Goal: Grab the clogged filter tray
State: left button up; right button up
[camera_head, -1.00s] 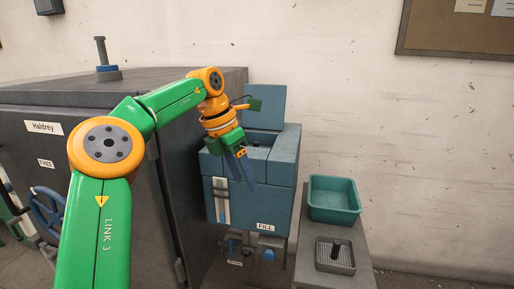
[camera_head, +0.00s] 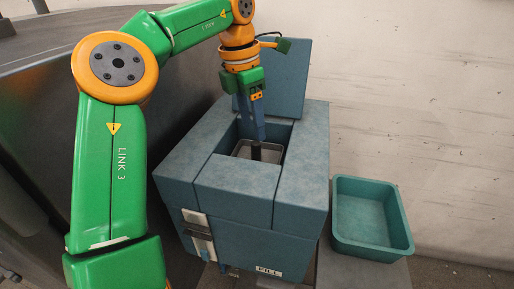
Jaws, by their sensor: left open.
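A filter tray (camera_head: 241,150) with a pale rim sits down inside the open well of the blue tank (camera_head: 240,190). A short dark upright handle (camera_head: 256,152) stands in the tray. My left gripper (camera_head: 257,137) points down into the well, with its blue fingers open around or just above the handle. The fingers partly hide the handle's top, so I cannot tell whether they touch it. The tray's contents are mostly hidden by the well walls. My right gripper is not in view.
The tank's lid (camera_head: 285,75) stands raised behind the well. An empty teal bin (camera_head: 372,250) rests on a grey stand to the right. A large dark grey machine (camera_head: 40,110) stands at the left. The well's walls closely surround the tray.

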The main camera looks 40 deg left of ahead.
aim_at(256, 143)
pick_arm(q)
jog(key=shift+s+d+f, duration=0.35)
jog(key=shift+d+f, duration=0.1)
jog(key=shift+f, duration=0.1)
jog(key=shift+s+d+f, duration=0.35)
jog(key=shift+d+f, duration=0.1)
jog(key=shift+f, duration=0.1)
jog(key=f, duration=0.3)
jog(key=shift+w, duration=0.3)
jog(key=shift+w+a+f, duration=0.15)
jog(key=shift+w+a, duration=0.05)
jog(key=shift+w, duration=0.05)
jog(key=shift+a, duration=0.1)
jog(key=shift+c, duration=0.5)
jog(key=shift+s+d, duration=0.15)
jog(key=shift+d, duration=0.1)
grip_shut()
